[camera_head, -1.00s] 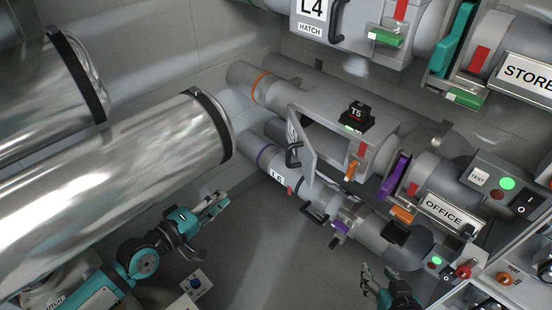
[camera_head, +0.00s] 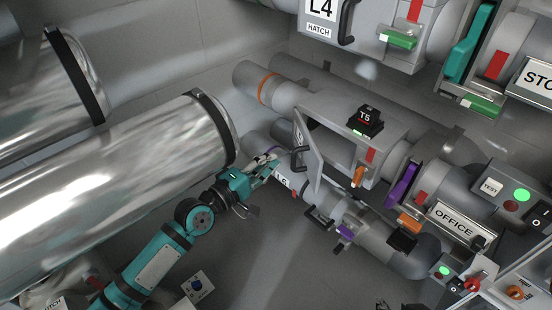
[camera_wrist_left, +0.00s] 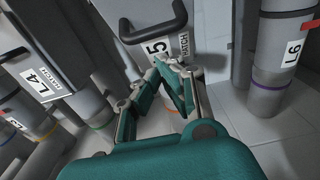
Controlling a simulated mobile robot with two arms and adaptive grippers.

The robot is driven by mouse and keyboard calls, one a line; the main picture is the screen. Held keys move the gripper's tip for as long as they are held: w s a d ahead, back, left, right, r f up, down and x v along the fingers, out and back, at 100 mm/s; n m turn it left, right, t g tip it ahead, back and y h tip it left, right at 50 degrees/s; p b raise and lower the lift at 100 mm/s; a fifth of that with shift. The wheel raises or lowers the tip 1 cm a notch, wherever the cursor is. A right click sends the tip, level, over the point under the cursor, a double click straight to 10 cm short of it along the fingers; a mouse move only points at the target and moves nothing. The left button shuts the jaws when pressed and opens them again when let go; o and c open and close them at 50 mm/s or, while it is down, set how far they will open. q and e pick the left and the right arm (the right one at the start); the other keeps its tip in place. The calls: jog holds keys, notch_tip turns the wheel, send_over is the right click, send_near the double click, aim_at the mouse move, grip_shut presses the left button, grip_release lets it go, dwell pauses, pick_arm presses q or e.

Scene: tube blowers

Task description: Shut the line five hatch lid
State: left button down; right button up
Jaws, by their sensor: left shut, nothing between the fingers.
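The line five hatch lid (camera_head: 309,150) is a grey panel standing swung out from its box (camera_head: 375,125), which carries the T5 unit (camera_head: 365,120). The opening beside it shows. The lid has a dark handle (camera_head: 299,158). Only a sliver of my right gripper (camera_head: 381,306) shows at the bottom edge.
An orange latch (camera_head: 359,176) sits on the box side. Large shiny pipes (camera_head: 130,150) fill the left. The L4 hatch (camera_head: 350,30) is above. Open floor (camera_head: 270,260) lies below.

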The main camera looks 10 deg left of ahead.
pick_arm(q)
jog(key=shift+w+d, duration=0.25)
jog(key=shift+d, duration=0.75)
pick_arm(e)
jog(key=s, duration=0.1)
jog(key=s+g, duration=0.1)
jog(key=s+d+f, duration=0.1)
jog(key=shift+g+h, duration=0.3)
jog(key=shift+g, duration=0.1)
